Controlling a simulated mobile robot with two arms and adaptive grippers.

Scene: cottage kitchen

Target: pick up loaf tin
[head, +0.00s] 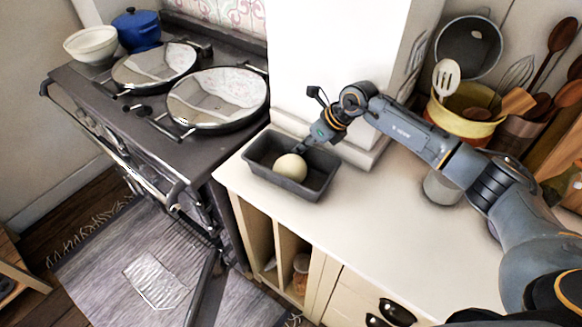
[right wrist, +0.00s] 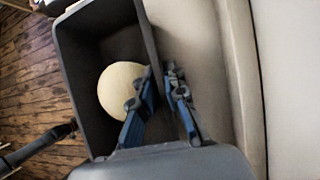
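The dark grey loaf tin (head: 317,183) stands on the pale worktop near its left end, beside the stove. A pale round ball (head: 291,167) lies inside it and also shows in the right wrist view (right wrist: 118,88). My right gripper (head: 304,150) reaches down at the tin's far long side. In the right wrist view, its fingers (right wrist: 160,78) straddle the tin's wall (right wrist: 147,35), one inside next to the ball and one outside. The fingertips are close together with the wall between them and look shut on it. My left gripper is not in view.
A white wall block (head: 335,70) rises close behind the tin. The stove (head: 120,115) with two round lids is to the left. The worktop (head: 370,235) in front is clear.

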